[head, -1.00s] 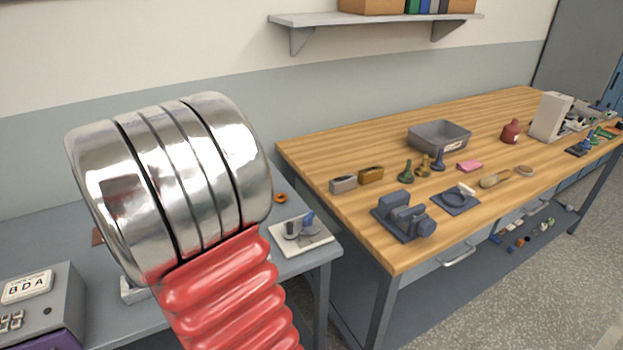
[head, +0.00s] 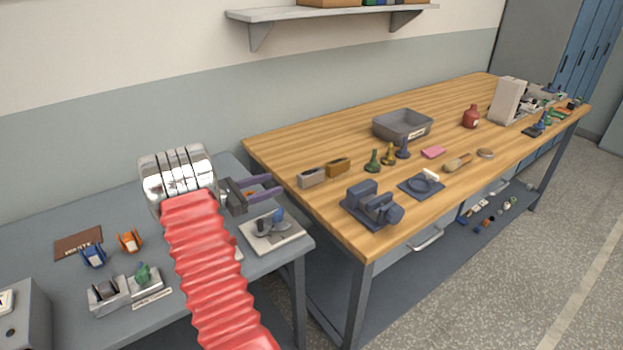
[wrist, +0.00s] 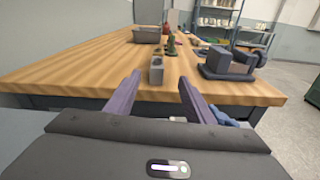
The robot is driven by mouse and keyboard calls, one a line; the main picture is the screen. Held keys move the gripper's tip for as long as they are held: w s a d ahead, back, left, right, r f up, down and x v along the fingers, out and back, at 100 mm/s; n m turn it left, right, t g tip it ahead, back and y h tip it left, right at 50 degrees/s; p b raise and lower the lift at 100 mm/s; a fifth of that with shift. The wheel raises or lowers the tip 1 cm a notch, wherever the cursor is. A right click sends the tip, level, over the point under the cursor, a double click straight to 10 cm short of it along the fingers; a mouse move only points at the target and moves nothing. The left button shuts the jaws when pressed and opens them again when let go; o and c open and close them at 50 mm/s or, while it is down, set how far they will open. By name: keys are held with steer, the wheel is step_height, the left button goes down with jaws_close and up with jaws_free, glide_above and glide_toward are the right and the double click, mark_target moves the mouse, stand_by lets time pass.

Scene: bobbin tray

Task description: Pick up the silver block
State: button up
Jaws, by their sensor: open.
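The silver block (head: 312,177) is a small grey block lying on the wooden bench near its left edge, beside a brass-coloured block (head: 338,167). My gripper (head: 276,185) is open and empty, its two purple fingers pointing right towards the silver block and short of it. In the wrist view the silver block (wrist: 156,70) shows in line with the gap between the open fingertips (wrist: 159,77), ahead of them.
Dark green, yellow and blue pieces, a grey bin (head: 374,128) and a dark blue vise-like fixture (head: 360,206) stand on the bench. A lower grey table (head: 60,285) at left holds a white tray (head: 291,240) and small parts. Bare wood lies in front of the silver block.

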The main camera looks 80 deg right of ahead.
mark_target(299, 177)
steer(key=shift+n+g+h, duration=0.3)
steer(key=shift+n+h, duration=0.1)
steer(key=shift+n, duration=0.1)
steer(key=s+d+f, duration=0.1)
steer(key=d+f, duration=0.1)
steer(key=shift+s+d+f, duration=0.2)
steer(key=shift+s+d, duration=0.15)
steer(key=shift+d, duration=0.05)
steer(key=shift+s, duration=0.1)
steer(key=x, duration=0.8)
steer(key=shift+s+d, duration=0.15)
steer(key=shift+d, duration=0.1)
steer(key=shift+x, duration=2.55)
steer(key=shift+c, duration=0.5)
jaws_close()
